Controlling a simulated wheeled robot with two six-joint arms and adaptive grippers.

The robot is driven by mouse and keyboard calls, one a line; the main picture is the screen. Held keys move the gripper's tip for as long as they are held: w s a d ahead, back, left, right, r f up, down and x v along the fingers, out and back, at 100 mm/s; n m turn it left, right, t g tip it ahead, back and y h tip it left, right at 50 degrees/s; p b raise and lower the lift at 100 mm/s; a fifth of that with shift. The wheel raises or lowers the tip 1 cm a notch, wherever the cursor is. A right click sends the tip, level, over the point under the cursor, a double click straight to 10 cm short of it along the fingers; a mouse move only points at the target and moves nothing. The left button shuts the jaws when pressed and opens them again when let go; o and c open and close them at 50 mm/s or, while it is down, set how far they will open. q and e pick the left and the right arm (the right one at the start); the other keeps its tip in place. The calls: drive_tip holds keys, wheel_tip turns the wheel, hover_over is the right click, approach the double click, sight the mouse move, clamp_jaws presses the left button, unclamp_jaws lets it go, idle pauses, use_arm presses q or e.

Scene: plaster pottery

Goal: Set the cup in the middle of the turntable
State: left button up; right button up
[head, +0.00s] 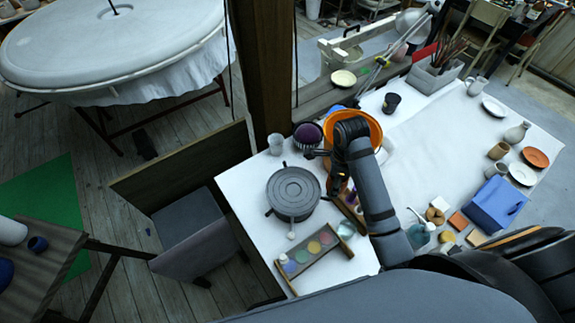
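The turntable (293,187) is a dark grey disc with small lugs at its rim, on the white table. Its top is bare. Several cups are in view, and I cannot tell which one the task means. A pale grey cup (275,144) stands upright behind the turntable, at its left. A dark cup (391,103) stands farther back, and a pale mug (476,86) stands at the far right. One arm, which I take as my right, reaches over the table. My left gripper is not in view.
An orange bowl (361,119) is partly hidden behind my arm. A paint tray (311,251) lies in front of the turntable. A blue box (495,205), small pots and plates stand at the right. A wooden post (264,65) rises behind the table. The table's right middle is clear.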

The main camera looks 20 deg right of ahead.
drive_tip(key=shift+s+a+m+b, duration=0.1)
drive_tip(key=shift+a+m+b, duration=0.2)
drive_tip(key=shift+a+b, duration=0.1)
drive_tip(key=w+a+f, duration=0.8)
drive_tip(key=w, duration=0.1)
drive_tip(key=shift+a, duration=0.4)
drive_tip(key=shift+a+f, duration=0.1)
drive_tip(key=shift+f, duration=0.3)
drive_tip(key=shift+w+a+f, duration=0.15)
wheel_tip(320, 180, down, 3)
drive_tip(key=shift+f, duration=0.1)
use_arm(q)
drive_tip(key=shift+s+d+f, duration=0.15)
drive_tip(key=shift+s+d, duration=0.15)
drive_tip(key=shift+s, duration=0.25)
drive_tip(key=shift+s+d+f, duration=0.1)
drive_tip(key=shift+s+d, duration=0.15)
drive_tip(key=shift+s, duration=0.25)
